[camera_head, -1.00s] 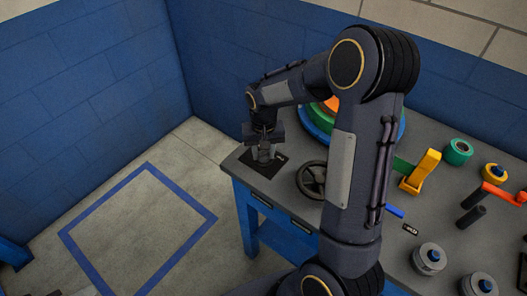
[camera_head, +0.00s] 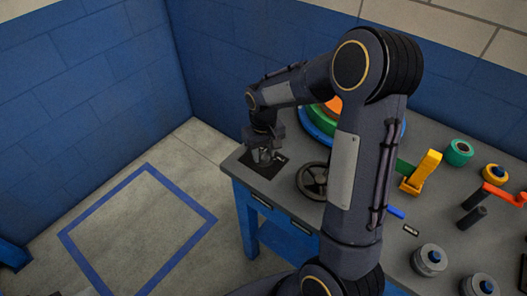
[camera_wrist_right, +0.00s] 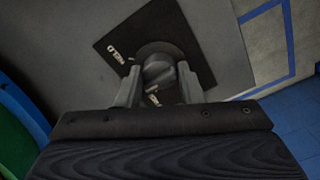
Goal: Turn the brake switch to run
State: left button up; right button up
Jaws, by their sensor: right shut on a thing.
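The brake switch sits on a square black plate (camera_head: 267,173) at the near left corner of the grey table. In the right wrist view the black plate (camera_wrist_right: 188,28) carries a white label that looks like "HELD" and a dark round switch (camera_wrist_right: 157,66). My right gripper (camera_head: 263,157) points down over the plate. Its fingers (camera_wrist_right: 160,88) are shut on the switch knob, one on each side. A second small white label shows between the fingers, partly hidden and not readable. My left gripper is not in view.
A black handwheel (camera_head: 312,180) stands just right of the plate. Behind my right arm are stacked coloured discs (camera_head: 318,122). A yellow lever (camera_head: 422,172), an orange crank (camera_head: 505,194) and several knobs are farther right. Blue walls close off the back and left.

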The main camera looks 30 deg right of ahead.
aim_at(264, 154)
jog(key=o, duration=1)
jog(key=shift+c, duration=0.2)
notch_tip(264, 154, up, 8)
jog(key=shift+f, duration=0.25)
jog(key=shift+r, duration=0.2)
jog(key=shift+s+r, duration=0.25)
jog(key=s+a+r+t+y, duration=0.2)
jog(key=s+a, duration=0.1)
jog(key=s, duration=0.7)
jog(key=s+a+r+t+y, duration=0.1)
jog(key=s+a+r+t, duration=0.1)
jog(key=s, duration=0.9)
jog(key=shift+s+a+r+m+t+y, duration=0.35)
jog(key=shift+a+t, duration=0.45)
jog(key=shift+a, duration=0.45)
